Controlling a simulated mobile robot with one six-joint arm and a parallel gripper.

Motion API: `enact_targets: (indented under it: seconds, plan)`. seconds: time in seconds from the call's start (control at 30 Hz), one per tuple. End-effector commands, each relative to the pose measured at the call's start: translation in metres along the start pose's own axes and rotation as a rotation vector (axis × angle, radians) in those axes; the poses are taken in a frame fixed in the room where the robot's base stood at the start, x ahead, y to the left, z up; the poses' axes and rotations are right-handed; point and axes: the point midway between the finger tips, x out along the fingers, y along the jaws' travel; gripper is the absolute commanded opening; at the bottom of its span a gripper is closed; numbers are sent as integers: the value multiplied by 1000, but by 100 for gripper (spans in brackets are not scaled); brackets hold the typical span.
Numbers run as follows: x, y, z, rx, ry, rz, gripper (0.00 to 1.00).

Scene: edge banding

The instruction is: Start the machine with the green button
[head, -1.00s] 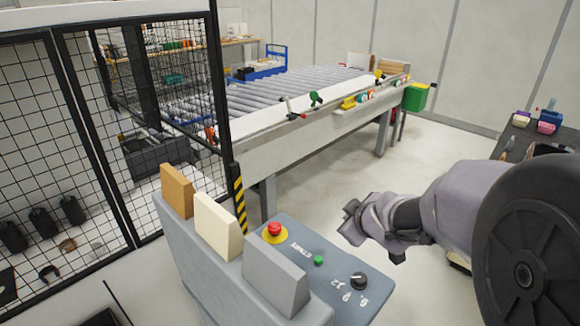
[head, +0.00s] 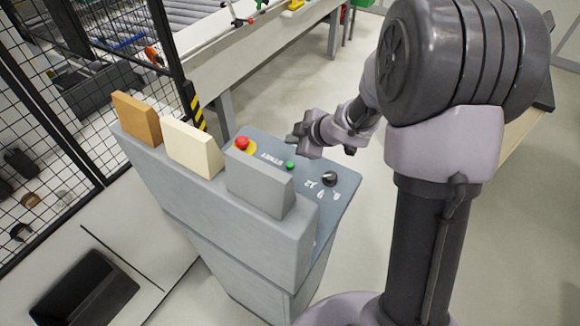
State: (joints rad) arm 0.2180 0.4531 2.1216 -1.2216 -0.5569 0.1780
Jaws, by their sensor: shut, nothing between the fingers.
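The green button (head: 290,165) sits on the sloped blue-grey panel (head: 335,205) of a grey console, beside the lettering. A red mushroom button on a yellow disc (head: 242,143) is to its left, and a black rotary knob (head: 329,178) is to its right. My gripper (head: 297,137) is shut and empty. In the picture it lies just above the green button, past the panel's far edge. I cannot tell its exact height over the panel, but it looks apart from the button, which is in plain view.
Orange-brown, cream and grey blocks (head: 192,147) stand along the console's top ledge. A black mesh fence (head: 50,110) is on the left, with a yellow-black striped post (head: 196,106). A roller conveyor (head: 222,50) runs behind. Open floor (head: 270,95) lies beyond the console.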

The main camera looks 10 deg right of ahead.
Motion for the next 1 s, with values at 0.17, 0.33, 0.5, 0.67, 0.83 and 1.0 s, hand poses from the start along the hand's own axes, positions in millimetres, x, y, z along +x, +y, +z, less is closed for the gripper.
enact_targets:
  seconds: [0.17, 0.33, 0.5, 0.67, 0.83, 1.0]
  plan:
    - [21, -15, 16, 2, 0, 1, 0]
    - [37, -27, 27, 0, 0, 1, 0]
    - [49, -36, 36, 2, 0, 0, 0]
    - [50, -36, 36, 1, 0, 1, 0]
    - [50, -36, 36, 1, 0, 1, 0]
    - [50, -36, 36, 1, 0, 1, 0]
